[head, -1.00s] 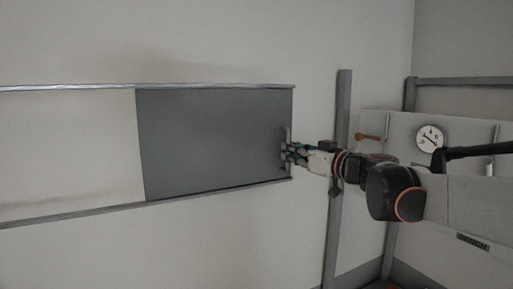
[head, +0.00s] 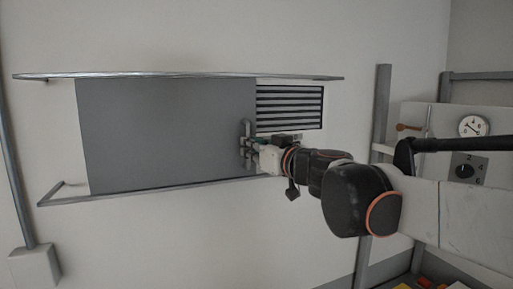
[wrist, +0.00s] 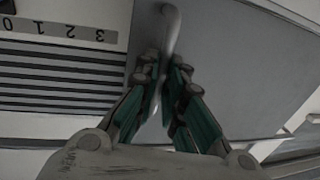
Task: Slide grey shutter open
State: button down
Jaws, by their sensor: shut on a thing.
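The grey shutter (head: 165,135) is a flat panel between an upper rail (head: 300,78) and a lower rail (head: 62,197) on the wall. It stands left of the rails' right end, and a slatted vent (head: 290,108) shows uncovered to its right. My gripper (head: 252,153) is shut on the upright handle (head: 245,132) at the shutter's right edge. In the wrist view the fingers (wrist: 165,85) close around the pale bar handle (wrist: 171,30), with the shutter (wrist: 240,65) to the right and the slats (wrist: 60,80) to the left.
A numbered scale strip (wrist: 60,30) lies beside the slats in the wrist view. A grey post (head: 380,130), a dial gauge (head: 473,126) and a knob panel (head: 467,169) stand at right. A pipe (head: 18,170) runs to a box (head: 35,267) at left.

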jog(key=s+a, duration=0.1)
jog(key=a, duration=0.2)
jog(key=s+a, duration=0.1)
jog(key=a, duration=0.4)
jog(key=shift+s+a, duration=0.35)
jog(key=shift+s, duration=0.05)
jog(key=c, duration=1.7)
grip_release()
jog(key=v, duration=1.2)
jog(key=shift+d, duration=0.1)
